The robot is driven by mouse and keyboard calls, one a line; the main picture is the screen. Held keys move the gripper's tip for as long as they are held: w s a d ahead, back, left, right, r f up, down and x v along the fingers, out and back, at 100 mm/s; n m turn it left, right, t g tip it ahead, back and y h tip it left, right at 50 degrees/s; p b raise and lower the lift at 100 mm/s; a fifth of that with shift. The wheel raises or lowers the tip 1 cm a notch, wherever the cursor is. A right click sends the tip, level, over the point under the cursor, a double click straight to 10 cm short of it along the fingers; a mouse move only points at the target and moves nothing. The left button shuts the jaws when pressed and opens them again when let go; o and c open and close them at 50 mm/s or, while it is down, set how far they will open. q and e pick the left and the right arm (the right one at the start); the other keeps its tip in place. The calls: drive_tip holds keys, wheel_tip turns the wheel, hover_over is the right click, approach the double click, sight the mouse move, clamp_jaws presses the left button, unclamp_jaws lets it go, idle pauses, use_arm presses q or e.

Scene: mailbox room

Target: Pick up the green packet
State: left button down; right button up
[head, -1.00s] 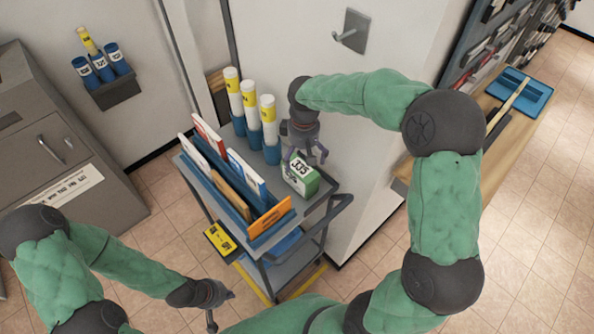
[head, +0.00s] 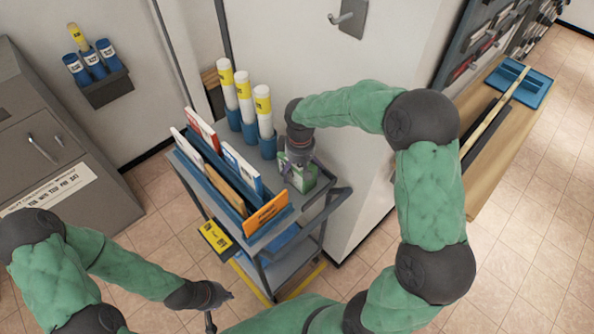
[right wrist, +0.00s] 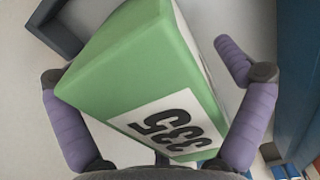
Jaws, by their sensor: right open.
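The green packet (head: 304,177), with a white label, stands on the top shelf of the cart (head: 318,207). In the right wrist view the packet (right wrist: 135,75) fills the middle, its label reading 335. My right gripper (head: 299,168) is over the packet from above, partly hiding it. Its purple fingers (right wrist: 160,120) are open, one on each side of the packet. The left finger looks close to the packet; whether it touches I cannot tell. My left gripper (head: 219,308) is low at the bottom, away from the cart; its jaws are too small to read.
A white wall (head: 365,185) is close on the right. The cart handle (head: 340,197) is nearby.

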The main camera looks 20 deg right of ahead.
drive_tip(key=c, duration=1.2)
drive_tip(key=shift+c, duration=0.2)
